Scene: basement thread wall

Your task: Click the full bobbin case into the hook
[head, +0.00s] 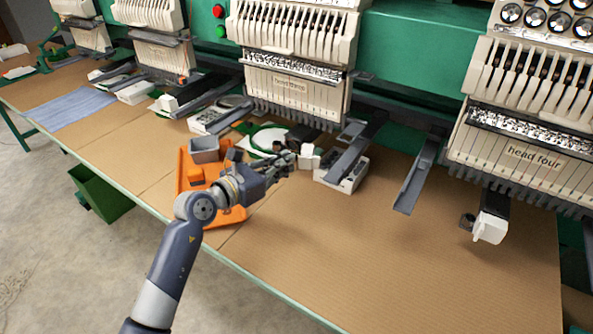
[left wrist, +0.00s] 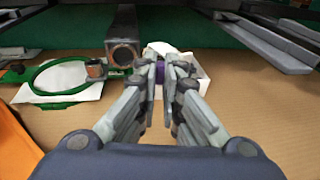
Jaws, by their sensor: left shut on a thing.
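My left gripper (head: 287,160) reaches over the table in front of the machine head marked head three. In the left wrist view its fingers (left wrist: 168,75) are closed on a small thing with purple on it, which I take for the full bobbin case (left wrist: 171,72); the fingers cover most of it. A dark square-ended machine arm, with a round brownish socket that looks like the hook (left wrist: 122,53), is just left of the fingertips, apart from the held thing. In the head view the fingers hide the held thing. My right gripper is not in view.
A green hoop (left wrist: 38,82) lies left of the fingers with a small metal cylinder (left wrist: 96,68) beside it. A white box (left wrist: 203,82) stands behind the fingers. An orange tray (head: 186,178) with a grey bin (head: 204,150) is under my arm. The table at front right is clear.

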